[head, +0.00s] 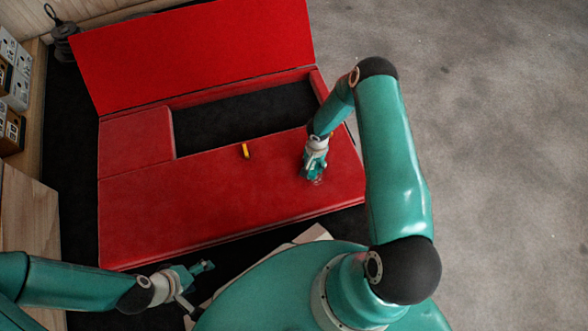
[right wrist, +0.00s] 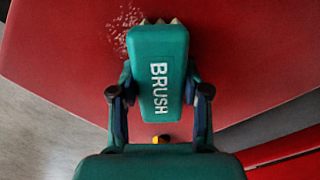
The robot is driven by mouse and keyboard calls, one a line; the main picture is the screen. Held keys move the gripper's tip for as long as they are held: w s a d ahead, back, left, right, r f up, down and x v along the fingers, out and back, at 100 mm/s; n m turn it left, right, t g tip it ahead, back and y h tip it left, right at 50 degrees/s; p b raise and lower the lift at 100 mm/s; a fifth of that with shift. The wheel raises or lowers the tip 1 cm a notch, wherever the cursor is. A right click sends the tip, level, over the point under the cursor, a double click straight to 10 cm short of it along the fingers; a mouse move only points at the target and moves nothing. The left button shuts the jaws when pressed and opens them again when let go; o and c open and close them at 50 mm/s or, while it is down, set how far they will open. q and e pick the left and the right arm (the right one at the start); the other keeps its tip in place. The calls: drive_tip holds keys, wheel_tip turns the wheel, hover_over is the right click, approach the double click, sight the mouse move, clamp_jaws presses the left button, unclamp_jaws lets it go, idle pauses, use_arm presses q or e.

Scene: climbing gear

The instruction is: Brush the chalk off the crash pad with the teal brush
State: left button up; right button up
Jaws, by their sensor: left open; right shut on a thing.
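The red crash pad (head: 230,205) lies on a dark surface, with a raised red flap (head: 195,50) at its back and a dark rectangular opening (head: 235,118). My right gripper (head: 314,172) is over the pad's right part, shut on the teal brush (right wrist: 160,68) marked "BRUSH". The brush's pale bristle tips show at its far end, close to or on the pad; contact is unclear. A patch of white chalk specks (right wrist: 124,22) lies on the red surface beside that end. My left gripper (head: 200,277) is open and empty, off the pad's front edge.
A small yellow tab (head: 245,151) sits on the pad by the opening. Several small boxes (head: 16,90) stand on a wooden shelf at the left. A dark object with a loop (head: 62,38) stands at the back left. Grey floor (head: 500,130) is clear at the right.

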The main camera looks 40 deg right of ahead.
drive_tip(key=shift+s+d, duration=0.3)
drive_tip(key=shift+d, duration=0.55)
drive_tip(key=shift+s+d+r, duration=0.1)
drive_tip(key=shift+d+r, duration=0.1)
drive_tip(key=shift+d, duration=0.05)
drive_tip(key=r, duration=0.1)
drive_tip(key=r+p, duration=0.1)
drive_tip(key=r, duration=0.1)
drive_tip(key=shift+a+r, duration=0.1)
drive_tip(key=shift+a, duration=0.15)
drive_tip(key=shift+d+r+p, duration=0.15)
drive_tip(key=shift+r+p, duration=0.85)
drive_tip(key=shift+r, duration=0.45)
use_arm(q)
drive_tip(key=shift+s+d+r+p, duration=0.1)
drive_tip(key=shift+d+r+p, duration=0.05)
drive_tip(key=shift+r, duration=0.8)
drive_tip(key=shift+s+d+r+p, duration=0.1)
drive_tip(key=shift+r+p, duration=0.05)
drive_tip(key=shift+r, duration=0.75)
use_arm(e)
drive_tip(key=shift+r, duration=0.85)
